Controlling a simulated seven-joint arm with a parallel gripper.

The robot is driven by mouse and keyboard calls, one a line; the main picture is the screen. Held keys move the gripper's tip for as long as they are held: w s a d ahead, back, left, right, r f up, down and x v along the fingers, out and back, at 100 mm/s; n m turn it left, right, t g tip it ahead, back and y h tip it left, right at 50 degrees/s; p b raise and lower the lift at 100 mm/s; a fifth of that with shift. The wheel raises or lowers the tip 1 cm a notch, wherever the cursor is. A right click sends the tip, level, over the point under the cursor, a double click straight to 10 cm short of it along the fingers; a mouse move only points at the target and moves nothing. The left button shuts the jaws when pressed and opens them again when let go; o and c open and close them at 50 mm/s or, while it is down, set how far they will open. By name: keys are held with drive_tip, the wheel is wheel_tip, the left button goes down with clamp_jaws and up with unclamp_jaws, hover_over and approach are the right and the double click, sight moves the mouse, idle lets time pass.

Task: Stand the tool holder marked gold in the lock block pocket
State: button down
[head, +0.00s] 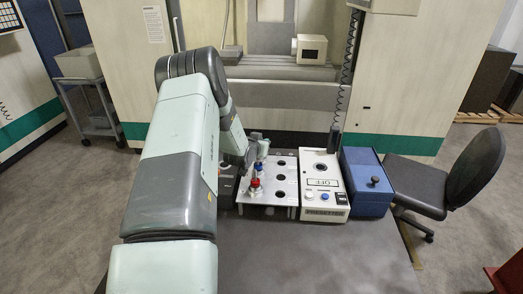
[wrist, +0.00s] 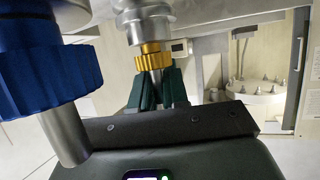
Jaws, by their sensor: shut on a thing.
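The gold-marked tool holder (wrist: 153,61) shows in the wrist view as a metal body with a gold ring. My gripper (wrist: 158,90) is shut on it, with dark green fingers on both sides of its narrow part below the ring. In the head view my gripper (head: 258,149) is above the back left of the white rack, and the gold ring cannot be made out there. A dark block (head: 227,187) left of the rack is mostly hidden by my arm; I cannot tell whether it is the lock block. No lock block pocket is clearly visible.
The white rack (head: 284,200) has several round holes. A red-ringed holder (head: 255,184) and a blue-ringed holder (head: 252,170) stand at its left; a blue ring (wrist: 45,68) is close in the wrist view. The presetter (head: 319,178) and a blue box (head: 368,183) are to the right.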

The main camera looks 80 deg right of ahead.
wheel_tip(320, 180, up, 9)
drive_tip(key=w+a+r+n+t, duration=0.1)
drive_tip(key=w+r+n+t, duration=0.15)
drive_tip(key=w, duration=0.45)
drive_tip(key=w+a+r+n+t, duration=0.1)
drive_tip(key=w+a+n+t, duration=0.15)
drive_tip(key=w, duration=0.45)
drive_tip(key=shift+m, duration=0.3)
drive_tip(key=shift+d+f, duration=0.2)
drive_tip(key=shift+f, duration=2.9)
drive_tip(key=shift+d+f, duration=0.15)
drive_tip(key=shift+f, duration=2.95)
drive_tip(key=c, duration=1.1)
unclamp_jaws()
drive_tip(key=shift+o, duration=0.2)
drive_tip(key=shift+f, duration=0.1)
drive_tip(key=shift+a, duration=0.1)
drive_tip(key=v, duration=1)
drive_tip(key=shift+a, duration=0.4)
